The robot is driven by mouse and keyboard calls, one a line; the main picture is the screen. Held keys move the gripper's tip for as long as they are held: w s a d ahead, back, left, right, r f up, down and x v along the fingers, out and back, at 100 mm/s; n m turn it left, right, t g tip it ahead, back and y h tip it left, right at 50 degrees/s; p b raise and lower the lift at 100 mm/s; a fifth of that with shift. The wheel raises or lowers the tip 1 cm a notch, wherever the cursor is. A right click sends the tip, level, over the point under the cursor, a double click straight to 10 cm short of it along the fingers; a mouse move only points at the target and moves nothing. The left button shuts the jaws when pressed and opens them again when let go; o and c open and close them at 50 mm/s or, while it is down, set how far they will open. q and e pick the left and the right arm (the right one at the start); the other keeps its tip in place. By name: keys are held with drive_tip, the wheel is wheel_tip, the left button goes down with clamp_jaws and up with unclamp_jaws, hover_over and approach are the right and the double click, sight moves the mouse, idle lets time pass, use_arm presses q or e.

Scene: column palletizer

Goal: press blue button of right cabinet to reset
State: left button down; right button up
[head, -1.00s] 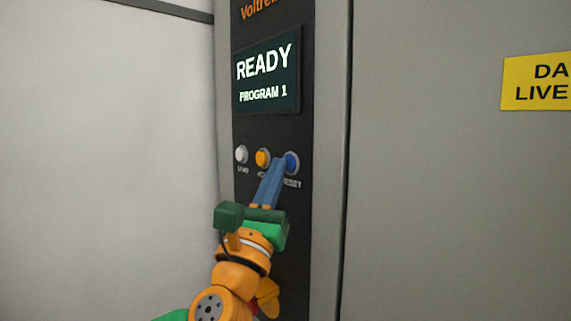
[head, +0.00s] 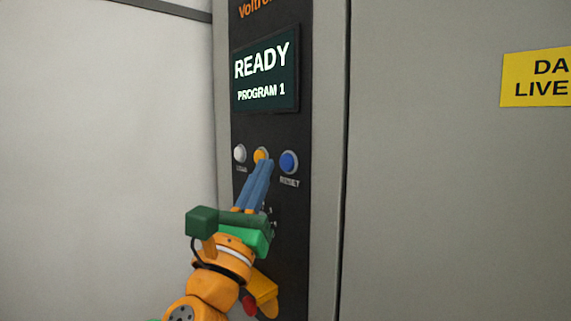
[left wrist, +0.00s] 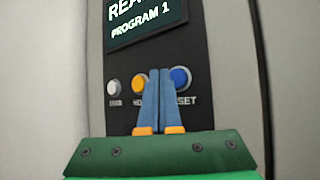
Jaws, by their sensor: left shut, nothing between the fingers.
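The blue button (head: 289,162), labelled RESET, sits at the right of a row of three on the black control panel (head: 270,128). My left gripper (head: 265,162) is shut and empty, with its blue fingertips just left of the blue button in the head view, partly over the orange button (head: 261,154). In the left wrist view the blue button (left wrist: 180,78) shows to the right of the fingertips (left wrist: 159,72), with a small part of its edge near them. I cannot tell the gap to the panel. My right gripper is out of view.
A white button (head: 239,153) is at the left of the row. Above, a screen (head: 265,74) reads READY, PROGRAM 1. A yellow warning sign (head: 537,80) is on the grey cabinet face at right. A red knob (head: 249,305) is low beside my arm.

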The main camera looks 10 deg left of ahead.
use_arm(q)
drive_tip(key=s+a, duration=0.2)
drive_tip(key=s, duration=0.1)
drive_tip(key=shift+s+a, duration=0.1)
drive_tip(key=shift+a, duration=0.15)
idle(0.5)
